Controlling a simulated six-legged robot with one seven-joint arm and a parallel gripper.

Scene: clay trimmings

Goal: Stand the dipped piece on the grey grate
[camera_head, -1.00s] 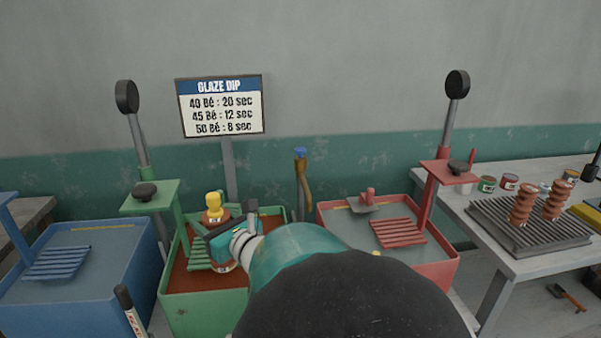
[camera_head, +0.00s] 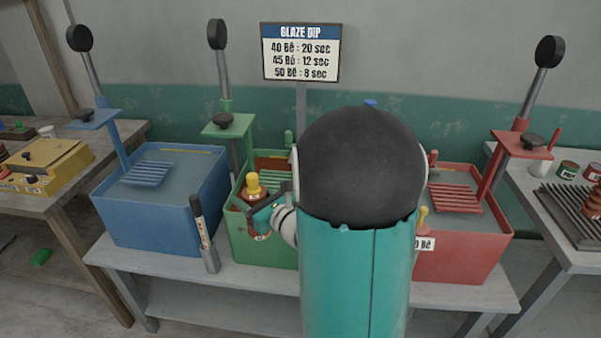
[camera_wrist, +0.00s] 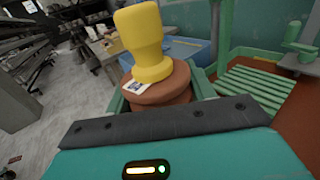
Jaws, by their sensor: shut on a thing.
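My gripper (camera_head: 266,207) is shut on a reddish-brown piece (camera_head: 256,222) with a yellow top (camera_head: 253,183). The piece is roughly upright at the left side of the green tank (camera_head: 262,250); I cannot tell its exact height. In the wrist view its yellow top (camera_wrist: 146,45), brown rounded body (camera_wrist: 170,90) and small white label (camera_wrist: 137,87) show beyond the dark jaw edge; its lower part is hidden. The grey grate (camera_head: 562,212) lies on the right-hand table, cut by the picture edge, with a brown ribbed piece (camera_head: 594,205) standing on it.
A blue tank (camera_head: 155,215) stands left and a red tank (camera_head: 470,250) right, each with a lever post. A marker in a holder (camera_head: 204,240) stands before the blue tank. My arm hides the middle. A green slatted rack (camera_wrist: 250,92) sits in the green tank.

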